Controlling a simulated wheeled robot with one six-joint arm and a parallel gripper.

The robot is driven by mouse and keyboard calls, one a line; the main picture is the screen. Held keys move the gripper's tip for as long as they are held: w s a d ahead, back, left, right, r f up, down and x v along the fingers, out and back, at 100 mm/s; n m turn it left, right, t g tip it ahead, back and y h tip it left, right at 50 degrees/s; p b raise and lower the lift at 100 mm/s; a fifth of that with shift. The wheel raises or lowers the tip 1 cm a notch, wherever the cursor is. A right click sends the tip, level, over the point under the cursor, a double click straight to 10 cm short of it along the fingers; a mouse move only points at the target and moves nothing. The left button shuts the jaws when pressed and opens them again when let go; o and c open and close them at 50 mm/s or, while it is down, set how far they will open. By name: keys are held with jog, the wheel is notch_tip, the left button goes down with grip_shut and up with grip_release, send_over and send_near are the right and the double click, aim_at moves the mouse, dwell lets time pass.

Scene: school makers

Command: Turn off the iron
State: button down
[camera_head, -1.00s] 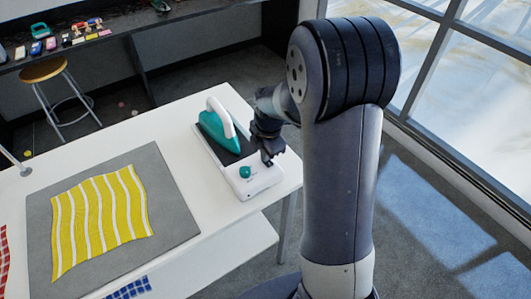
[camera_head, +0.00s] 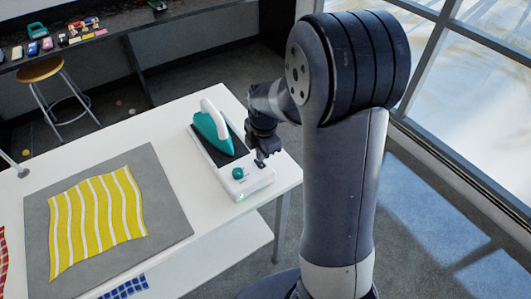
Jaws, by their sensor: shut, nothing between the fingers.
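The iron (camera_head: 212,129), teal with a white handle, rests on the dark pad of a white base station (camera_head: 248,187) at the table's right side. A teal knob (camera_head: 238,173) sits on the station's front part, and a small green light (camera_head: 240,196) shows on its front edge. My gripper (camera_head: 262,161) is shut and empty, pointing down at the station's front part, just right of the knob. A small dark part shows on the station under the fingertips. I cannot tell whether the fingertips touch it.
The white table (camera_head: 165,128) also holds a grey mat (camera_head: 172,205) with a yellow striped cloth (camera_head: 98,220). A stool (camera_head: 40,70) and a dark bench with small items stand behind. Windows are at the right.

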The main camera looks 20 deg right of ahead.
aim_at(262, 166)
notch_tip(262, 166, up, 11)
jog(key=s+b, duration=0.1)
jog(key=shift+d+f+b, duration=0.2)
jog(key=shift+b, duration=0.15)
jog(key=w+b, duration=0.1)
jog(key=b, duration=0.4)
jog(key=shift+w+a+r, duration=0.15)
dwell(0.3)
